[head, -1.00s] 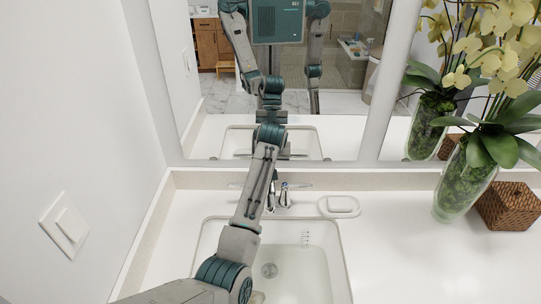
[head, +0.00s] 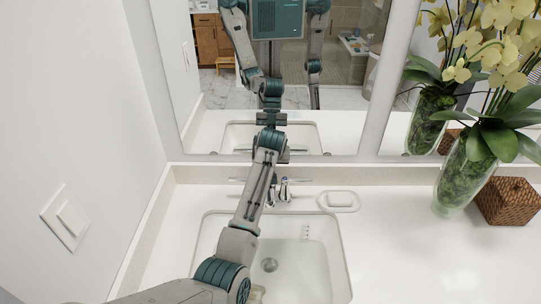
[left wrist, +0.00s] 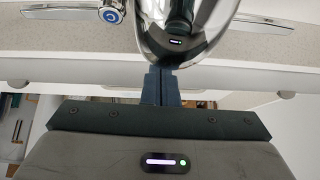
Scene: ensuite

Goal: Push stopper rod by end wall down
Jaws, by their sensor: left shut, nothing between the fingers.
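The chrome faucet (head: 284,190) stands at the back edge of the sink (head: 310,260), partly behind my left forearm. In the left wrist view the faucet body (left wrist: 190,30) fills the top middle, with a lever handle on each side. My left gripper (left wrist: 162,84) is shut and empty, its fingertips close to the base of the faucet body; I cannot tell whether they touch. In the head view my own arm hides the fingertips. I cannot make out the stopper rod in either view. My right gripper is not directly in view.
A mirror (head: 340,90) rises behind the counter and reflects my body. A soap dish (head: 338,200) lies right of the faucet. A glass vase of orchids (head: 462,180) and a woven box (head: 506,201) stand farther right. A wall with a switch (head: 66,216) is left.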

